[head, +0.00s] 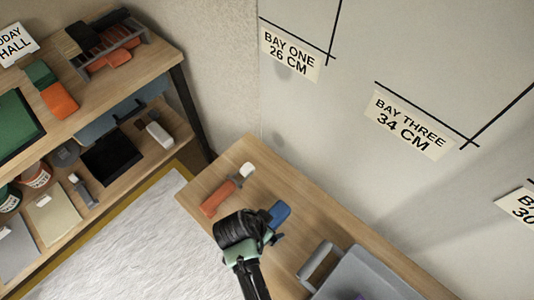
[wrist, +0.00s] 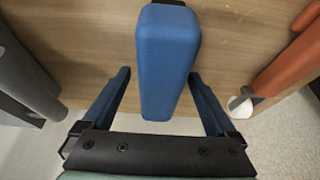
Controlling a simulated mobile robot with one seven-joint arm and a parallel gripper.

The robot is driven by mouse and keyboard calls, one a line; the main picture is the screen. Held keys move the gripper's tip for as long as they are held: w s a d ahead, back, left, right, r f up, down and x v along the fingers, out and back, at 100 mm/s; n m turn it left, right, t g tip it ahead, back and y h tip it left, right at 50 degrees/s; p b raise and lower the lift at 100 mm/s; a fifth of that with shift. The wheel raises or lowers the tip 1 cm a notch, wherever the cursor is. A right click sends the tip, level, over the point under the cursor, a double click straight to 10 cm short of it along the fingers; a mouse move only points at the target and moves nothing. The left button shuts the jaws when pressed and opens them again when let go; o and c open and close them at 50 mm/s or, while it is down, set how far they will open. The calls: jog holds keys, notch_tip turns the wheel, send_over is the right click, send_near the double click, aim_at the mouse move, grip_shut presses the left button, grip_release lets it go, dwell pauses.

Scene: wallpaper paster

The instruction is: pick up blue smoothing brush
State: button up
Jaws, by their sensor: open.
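The blue smoothing brush (head: 280,212) lies on the wooden table, just beyond my gripper in the head view. In the wrist view its blue block-shaped body (wrist: 168,60) fills the top centre, with its near end reaching between the fingers. My gripper (wrist: 158,76) is open, with one finger on each side of the brush and a visible gap on both sides. My wrist hides part of the brush in the head view, and its far end is cut off in the wrist view.
An orange-handled tool (head: 217,200) lies left of the brush on the table (head: 330,228). A grey tray (head: 365,278) with a raised handle stands to the right. A loaded shelf (head: 165,65) is at left, and a wall with bay labels (head: 290,54) is behind.

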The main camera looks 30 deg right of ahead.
grip_shut()
dwell(0.5)
notch_tip(320, 180, up, 10)
jog(key=shift+r+p, duration=0.1)
jog(key=shift+p, duration=1.05)
